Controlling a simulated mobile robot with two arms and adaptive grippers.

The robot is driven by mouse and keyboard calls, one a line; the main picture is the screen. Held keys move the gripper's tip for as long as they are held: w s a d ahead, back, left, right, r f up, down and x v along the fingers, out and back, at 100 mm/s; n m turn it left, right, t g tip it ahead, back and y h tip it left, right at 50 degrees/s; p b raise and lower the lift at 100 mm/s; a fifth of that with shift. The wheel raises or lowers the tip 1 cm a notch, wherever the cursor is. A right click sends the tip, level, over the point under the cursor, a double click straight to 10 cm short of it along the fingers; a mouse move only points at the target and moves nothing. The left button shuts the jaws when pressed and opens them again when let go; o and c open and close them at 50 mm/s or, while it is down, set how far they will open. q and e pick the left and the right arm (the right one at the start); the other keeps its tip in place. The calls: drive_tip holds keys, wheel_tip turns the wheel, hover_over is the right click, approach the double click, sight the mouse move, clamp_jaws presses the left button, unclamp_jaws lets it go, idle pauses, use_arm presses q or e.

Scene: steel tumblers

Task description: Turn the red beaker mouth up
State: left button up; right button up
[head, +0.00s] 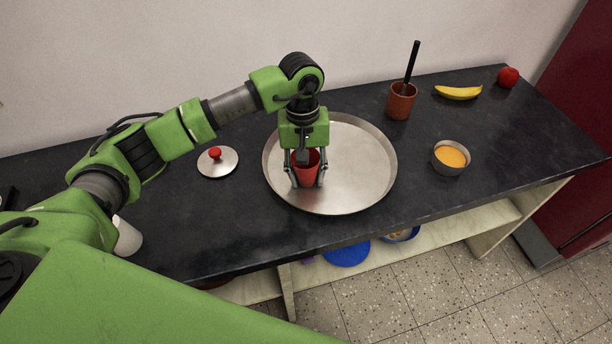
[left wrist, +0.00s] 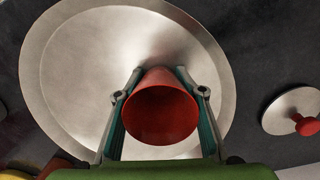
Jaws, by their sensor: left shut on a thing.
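The red beaker (head: 306,174) is over the left part of the round steel tray (head: 365,180). Its open mouth faces up toward my wrist, and its dark red inside shows in the left wrist view (left wrist: 160,112). My left gripper (head: 307,183) points down and is shut on the beaker, one finger on each side. The fingers also show along both sides of it in the left wrist view (left wrist: 160,78). The beaker's base is hidden in the wrist view, and I cannot tell whether it touches the tray. My right gripper is not in view.
A lid with a red knob (head: 217,163) lies left of the tray. A brown cup (head: 400,104) with a black-handled tool, an orange-filled bowl (head: 449,165), a banana (head: 458,93) and a red fruit (head: 508,77) are to the right. The dark counter (head: 230,225) is clear in front.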

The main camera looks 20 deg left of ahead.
use_arm(q)
drive_tip(key=shift+s+d+f, duration=0.1)
drive_tip(key=shift+s+f, duration=0.15)
drive_tip(key=shift+f, duration=0.3)
drive_tip(key=shift+s+d+f, duration=0.1)
drive_tip(key=shift+s+f, duration=0.15)
drive_tip(key=shift+f, duration=0.3)
drive_tip(key=shift+r, duration=0.1)
drive_tip(key=o, duration=1.4)
drive_tip(key=shift+o, duration=0.3)
drive_tip(key=shift+w+f, duration=0.25)
drive_tip(key=shift+w, duration=0.3)
drive_tip(key=shift+s+r, duration=0.1)
drive_tip(key=shift+r, duration=0.05)
drive_tip(key=o, duration=1.2)
drive_tip(key=shift+a, duration=0.1)
drive_tip(key=shift+o, duration=0.2)
drive_tip(key=shift+r, duration=0.1)
